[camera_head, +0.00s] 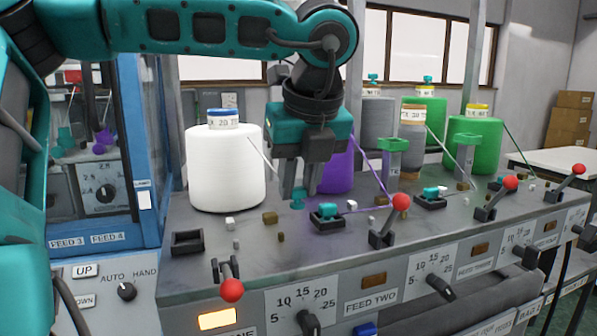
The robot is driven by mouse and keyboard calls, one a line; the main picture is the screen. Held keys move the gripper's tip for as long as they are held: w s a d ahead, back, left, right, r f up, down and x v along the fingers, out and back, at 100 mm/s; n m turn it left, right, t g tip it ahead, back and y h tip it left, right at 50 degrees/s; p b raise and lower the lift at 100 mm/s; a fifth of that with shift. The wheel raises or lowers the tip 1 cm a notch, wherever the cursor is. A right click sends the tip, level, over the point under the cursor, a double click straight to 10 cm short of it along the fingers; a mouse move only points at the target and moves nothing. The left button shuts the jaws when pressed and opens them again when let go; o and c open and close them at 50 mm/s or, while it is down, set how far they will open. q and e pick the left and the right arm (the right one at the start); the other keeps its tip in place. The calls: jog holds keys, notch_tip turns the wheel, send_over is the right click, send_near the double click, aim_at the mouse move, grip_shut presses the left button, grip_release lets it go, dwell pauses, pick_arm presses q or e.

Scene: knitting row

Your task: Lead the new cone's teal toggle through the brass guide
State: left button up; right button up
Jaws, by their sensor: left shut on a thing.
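The white cone (225,165) stands upright at the left of the grey machine top, with a blue-and-white cap. A pale thread runs from its top down to the right towards my left gripper (301,192). My left gripper points down and is shut on a small teal toggle (298,200), just above the machine top, right of the cone. A small brass-brown block (270,218), possibly the brass guide, sits on the top, left of and nearer than the toggle; its opening cannot be made out. My right gripper is out of view.
A dark square holder (187,243) is empty. Another holder (327,218) carries a teal toggle. Red-knobbed levers (231,289) line the front edge. A purple cone (337,170) stands close behind my gripper; a green-topped post (393,160) is right of it. An amber lamp (217,319) is lit.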

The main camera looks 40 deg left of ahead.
aim_at(299, 198)
pick_arm(q)
jog(key=shift+f+b, duration=0.6)
jog(key=shift+f, duration=1)
jog(key=shift+s+a+r+b, duration=0.15)
jog(key=shift+s+a+b, duration=0.2)
jog(key=shift+s, duration=0.3)
jog(key=shift+s+a+b, duration=0.25)
jog(key=shift+s+a, duration=0.05)
jog(key=shift+s, duration=0.35)
jog(key=shift+s+a+b, duration=0.3)
jog(key=shift+s+a, duration=0.05)
jog(key=shift+s, duration=0.3)
jog(key=shift+s+a+b, duration=0.25)
jog(key=shift+s+a, duration=0.05)
jog(key=shift+s, duration=0.35)
